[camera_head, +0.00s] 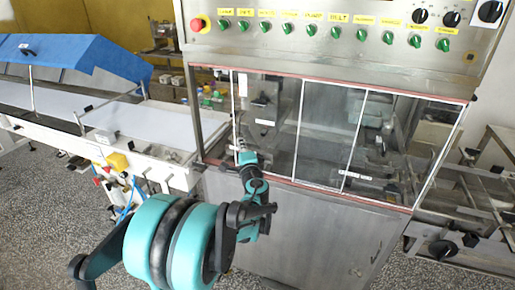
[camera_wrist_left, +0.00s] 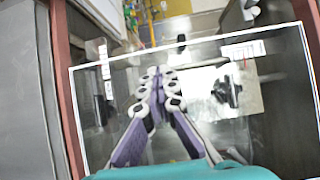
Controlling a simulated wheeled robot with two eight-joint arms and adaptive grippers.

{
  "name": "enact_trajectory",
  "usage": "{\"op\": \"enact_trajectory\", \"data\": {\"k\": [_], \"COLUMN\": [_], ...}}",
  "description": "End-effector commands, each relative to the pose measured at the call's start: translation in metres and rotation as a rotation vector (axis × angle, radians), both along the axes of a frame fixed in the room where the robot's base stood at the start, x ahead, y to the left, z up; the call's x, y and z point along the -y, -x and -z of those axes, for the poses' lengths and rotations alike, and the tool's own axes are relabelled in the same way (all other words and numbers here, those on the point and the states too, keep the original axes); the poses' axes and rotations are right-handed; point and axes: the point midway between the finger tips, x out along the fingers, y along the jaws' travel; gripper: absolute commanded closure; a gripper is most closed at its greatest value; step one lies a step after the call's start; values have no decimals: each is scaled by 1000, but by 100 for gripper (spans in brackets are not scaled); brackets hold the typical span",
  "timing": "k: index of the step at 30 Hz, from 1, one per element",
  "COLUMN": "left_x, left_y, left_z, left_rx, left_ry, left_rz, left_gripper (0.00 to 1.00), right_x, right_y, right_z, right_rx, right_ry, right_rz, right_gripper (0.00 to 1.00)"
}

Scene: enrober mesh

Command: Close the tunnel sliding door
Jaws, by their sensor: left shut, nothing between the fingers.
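The tunnel sliding door (camera_head: 330,125) is a run of clear panes with thin white edges in the front of the steel machine, framed in reddish strips. In the left wrist view a clear pane (camera_wrist_left: 285,110) with a white outline lies beneath my fingers. My left gripper (camera_head: 241,150) is at the lower left of the panes, near a white upright edge. In the left wrist view the left gripper (camera_wrist_left: 160,80) has its fingertips together, with nothing between them. I cannot tell whether the fingertips touch the pane. My right gripper is out of view.
A control panel (camera_head: 340,27) with green knobs and a red button is above the panes. A conveyor (camera_head: 140,120) with a blue cover (camera_head: 75,58) stands at the left. A steel frame (camera_head: 475,205) stands at the right. The floor in front is clear.

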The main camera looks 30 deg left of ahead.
Motion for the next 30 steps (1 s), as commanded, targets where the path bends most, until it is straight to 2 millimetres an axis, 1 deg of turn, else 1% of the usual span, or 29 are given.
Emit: {"op": "enact_trajectory", "data": {"k": [1,6,9,12,15,18,21,30], "left_x": [-17,-67,-92,-112,-126,-136,-142,-144], "left_y": [5,17,22,27,30,32,33,33], "left_z": [0,0,0,1,1,1,1,1], "left_rx": [1,0,0,0,1,1,1,1], "left_ry": [1,0,0,0,1,1,1,1], "left_rz": [-8,-8,-6,-4,-2,-1,0,2], "left_gripper": [100,100,100,100,100,100,100,100], "right_x": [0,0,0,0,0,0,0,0], "right_y": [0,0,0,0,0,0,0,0], "right_z": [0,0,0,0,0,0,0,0], "right_rx": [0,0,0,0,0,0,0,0], "right_ry": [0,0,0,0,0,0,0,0], "right_rz": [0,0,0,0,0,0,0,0], "right_gripper": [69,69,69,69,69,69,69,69]}}
